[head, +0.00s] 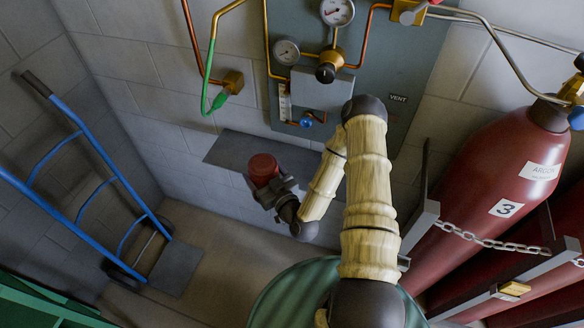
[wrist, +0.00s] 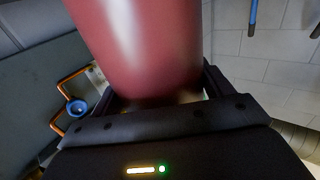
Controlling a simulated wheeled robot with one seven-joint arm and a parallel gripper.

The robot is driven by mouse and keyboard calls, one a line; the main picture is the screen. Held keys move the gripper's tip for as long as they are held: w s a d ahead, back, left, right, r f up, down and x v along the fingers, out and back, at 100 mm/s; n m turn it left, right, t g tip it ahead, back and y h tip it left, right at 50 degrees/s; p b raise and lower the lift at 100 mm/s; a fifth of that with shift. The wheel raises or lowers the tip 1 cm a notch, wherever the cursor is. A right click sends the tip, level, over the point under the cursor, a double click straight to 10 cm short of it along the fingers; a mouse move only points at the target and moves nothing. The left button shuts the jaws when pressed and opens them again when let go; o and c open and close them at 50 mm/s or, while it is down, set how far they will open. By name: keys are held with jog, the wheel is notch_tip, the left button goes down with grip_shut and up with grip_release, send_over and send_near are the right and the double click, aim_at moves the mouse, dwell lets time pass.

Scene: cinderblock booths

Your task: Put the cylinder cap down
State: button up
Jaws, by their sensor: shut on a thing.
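The cylinder cap (head: 263,168) is dark red and rounded. My gripper (head: 272,188) is shut on it, in front of the wall near a dark grey shelf. In the wrist view the cap (wrist: 140,45) fills the upper middle, between the two black fingers of my gripper (wrist: 160,98). Its far end is cut off by the picture's top edge. The dark grey shelf (head: 228,150) runs along the wall behind and beside the cap. I cannot tell whether the cap touches the shelf.
A gauge panel (head: 395,75) with copper pipes is on the wall above. A green hose (head: 209,80) hangs at its left. Chained red cylinders (head: 500,175) stand at the right. A blue hand truck (head: 95,150) leans at the left. Floor (head: 215,250) is clear between.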

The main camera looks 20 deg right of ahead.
aim_at(248, 167)
jog(key=s+a+r+n+g+y+b, duration=0.1)
jog(key=s+a+r+n+y, duration=0.1)
jog(key=a+r+y, duration=0.2)
jog(key=shift+s+a+r+n+g+b, duration=0.15)
jog(key=shift+s+a+n+g+b, duration=0.2)
jog(key=shift+a, duration=0.3)
jog(key=shift+w+b, duration=0.2)
jog(key=shift+b, duration=0.2)
jog(key=w+d+b, duration=0.1)
jog(key=b, duration=0.2)
jog(key=w+b, duration=0.1)
jog(key=b, duration=0.3)
jog(key=shift+w+d+f, duration=0.1)
jog(key=shift+d+f, duration=0.15)
jog(key=shift+d, duration=0.1)
jog(key=w+d+f+p, duration=0.3)
jog(key=w+d, duration=0.6)
jog(key=w, duration=0.4)
jog(key=shift+w+d, duration=0.25)
jog(key=shift+d, duration=0.15)
